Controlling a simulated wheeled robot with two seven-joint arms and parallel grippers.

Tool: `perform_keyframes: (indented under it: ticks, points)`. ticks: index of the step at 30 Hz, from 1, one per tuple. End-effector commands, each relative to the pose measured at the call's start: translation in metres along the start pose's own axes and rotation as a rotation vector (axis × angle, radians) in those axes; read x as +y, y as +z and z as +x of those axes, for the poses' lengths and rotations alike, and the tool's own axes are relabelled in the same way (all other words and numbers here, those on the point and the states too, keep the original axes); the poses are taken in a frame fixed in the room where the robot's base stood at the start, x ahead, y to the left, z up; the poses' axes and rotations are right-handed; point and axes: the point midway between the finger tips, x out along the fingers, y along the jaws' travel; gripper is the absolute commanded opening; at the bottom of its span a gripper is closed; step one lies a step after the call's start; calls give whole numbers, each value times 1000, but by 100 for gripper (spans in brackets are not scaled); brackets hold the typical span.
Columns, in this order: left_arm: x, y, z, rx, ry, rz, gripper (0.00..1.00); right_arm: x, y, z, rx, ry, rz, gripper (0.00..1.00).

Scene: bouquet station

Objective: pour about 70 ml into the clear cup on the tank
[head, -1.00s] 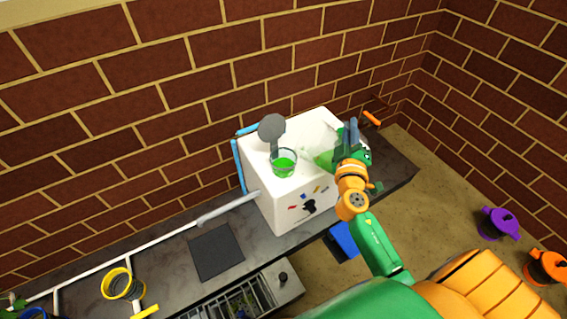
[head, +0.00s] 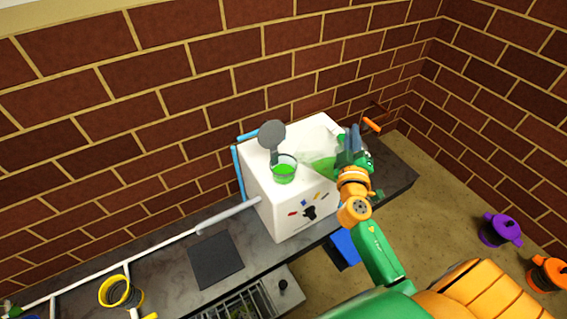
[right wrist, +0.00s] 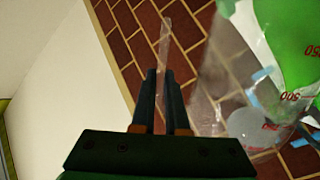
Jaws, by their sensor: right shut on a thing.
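The clear cup (head: 284,176) stands upright on top of the white tank (head: 258,178) and holds green liquid. My right gripper (head: 352,140) is to the right of the cup, over the tank's right side. It is shut on a clear jug (head: 318,152), which is tilted towards the cup and holds green liquid. In the right wrist view, the fingers (right wrist: 166,105) are close together around a thin clear part, and the jug (right wrist: 290,50) shows red volume marks. No stream between jug and cup can be made out. My left gripper is out of view.
A grey round paddle (head: 271,134) rises just behind the cup. A dark square mat (head: 215,260) lies on the counter, with a yellow ring-shaped item (head: 118,291) further left. Purple (head: 498,230) and orange (head: 548,272) pots stand at the right. A brick wall is behind.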

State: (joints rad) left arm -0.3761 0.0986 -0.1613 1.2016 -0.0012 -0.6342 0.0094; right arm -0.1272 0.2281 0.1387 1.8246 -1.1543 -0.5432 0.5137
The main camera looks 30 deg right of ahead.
Motion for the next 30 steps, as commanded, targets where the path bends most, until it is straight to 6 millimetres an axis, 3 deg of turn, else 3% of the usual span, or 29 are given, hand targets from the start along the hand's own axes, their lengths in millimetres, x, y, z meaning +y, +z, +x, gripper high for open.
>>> perform_keyframes:
  ticks: [25,30]
  points:
    - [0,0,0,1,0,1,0,0,0,0,1,1,2,0]
    - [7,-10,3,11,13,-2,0,-1,13,0,-5,2,91,0]
